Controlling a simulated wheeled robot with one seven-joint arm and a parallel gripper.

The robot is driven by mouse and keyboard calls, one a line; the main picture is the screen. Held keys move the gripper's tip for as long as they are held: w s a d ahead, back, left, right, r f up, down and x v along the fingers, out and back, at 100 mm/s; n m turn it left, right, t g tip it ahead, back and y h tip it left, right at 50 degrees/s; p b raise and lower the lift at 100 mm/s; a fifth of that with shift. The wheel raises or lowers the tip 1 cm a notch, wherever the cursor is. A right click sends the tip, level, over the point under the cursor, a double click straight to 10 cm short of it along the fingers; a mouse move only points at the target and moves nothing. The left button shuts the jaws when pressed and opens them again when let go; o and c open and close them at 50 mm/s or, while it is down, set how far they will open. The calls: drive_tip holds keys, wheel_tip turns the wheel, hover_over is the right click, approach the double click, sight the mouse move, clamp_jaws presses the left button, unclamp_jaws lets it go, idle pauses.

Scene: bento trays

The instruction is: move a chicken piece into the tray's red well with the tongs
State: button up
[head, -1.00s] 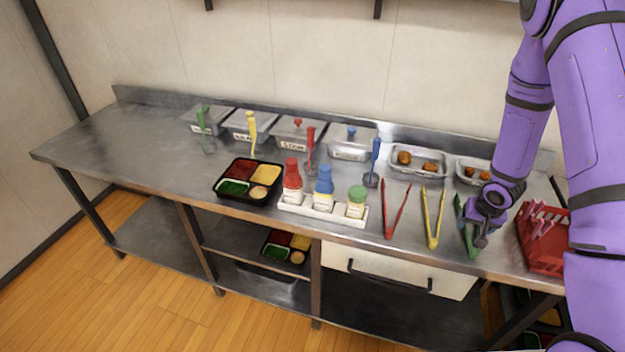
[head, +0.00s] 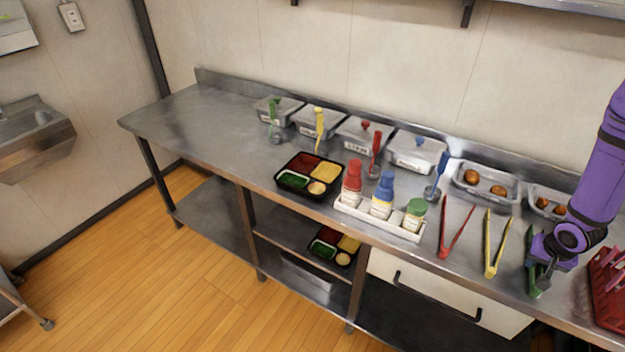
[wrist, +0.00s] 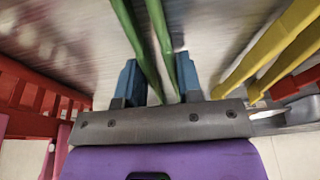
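My gripper (head: 540,268) is at the green tongs (head: 531,258) near the front right of the counter. In the wrist view its two blue fingers (wrist: 160,80) close against the outer sides of the two green arms (wrist: 145,40). The tongs' ends are partly hidden by the gripper. Brown chicken pieces (head: 498,190) lie in a clear-walled container (head: 466,189) at the back right, and more lie in a second container (head: 533,204) beside it. The black tray (head: 279,181) stands left of centre, with a red well (head: 303,163) at its back left.
Yellow tongs (head: 488,244) and red tongs (head: 446,238) lie left of my gripper. A red rack (head: 608,290) is close on its right. A white holder (head: 390,223) with red, blue and green-capped bottles stands beside the tray. Lidded containers (head: 360,135) and coloured utensils line the back.

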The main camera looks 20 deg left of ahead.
drive_tip(key=w+v, duration=0.2)
drive_tip(key=v, duration=0.9)
drive_tip(key=shift+w+d+r, duration=0.25)
drive_tip(key=shift+d+r, duration=0.15)
drive_tip(key=shift+r, duration=0.2)
idle(0.5)
